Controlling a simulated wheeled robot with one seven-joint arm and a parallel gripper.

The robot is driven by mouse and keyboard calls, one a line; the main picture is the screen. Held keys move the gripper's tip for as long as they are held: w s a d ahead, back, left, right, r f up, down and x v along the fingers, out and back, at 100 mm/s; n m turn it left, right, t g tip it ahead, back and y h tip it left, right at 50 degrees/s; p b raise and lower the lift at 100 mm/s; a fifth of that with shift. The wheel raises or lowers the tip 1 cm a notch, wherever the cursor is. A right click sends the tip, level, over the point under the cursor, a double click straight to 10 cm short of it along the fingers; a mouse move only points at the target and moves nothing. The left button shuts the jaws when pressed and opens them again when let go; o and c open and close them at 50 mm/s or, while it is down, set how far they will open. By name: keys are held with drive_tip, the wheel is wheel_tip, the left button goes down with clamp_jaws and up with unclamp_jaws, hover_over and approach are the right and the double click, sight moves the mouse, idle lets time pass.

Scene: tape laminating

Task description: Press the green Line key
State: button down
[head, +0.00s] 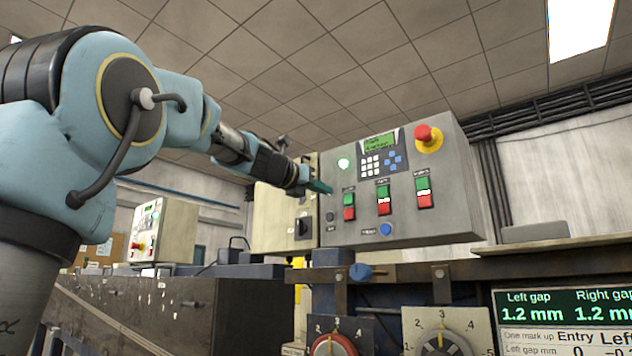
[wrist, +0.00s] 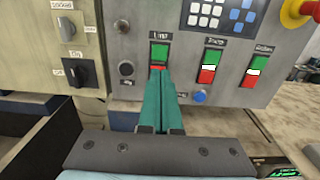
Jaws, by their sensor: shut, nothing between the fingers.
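The green Line key (head: 349,200) sits above a red key (head: 349,214) on the left of the grey control panel. In the wrist view the green Line key (wrist: 159,53) shows whole under its "Line" label. My gripper (head: 328,189) is shut and empty, with its teal fingers pointing at the panel. In the wrist view the fingertips of my gripper (wrist: 158,74) lie just below the green key and cover part of the red key. In the head view the tips look a little short of the panel, up and left of the key.
Two similar green and red key pairs (head: 383,198) (head: 422,192) stand to the right. A red emergency button (head: 427,138) is at the upper right, and a blue button (head: 386,229) is below. A grey cabinet with a rotary switch (wrist: 76,72) stands to the left.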

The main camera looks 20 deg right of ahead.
sight(348, 198)
drive_tip(key=p+x, duration=0.3)
drive_tip(key=x, duration=0.5)
drive_tip(key=shift+w+d, duration=0.1)
drive_tip(key=shift+d, duration=0.15)
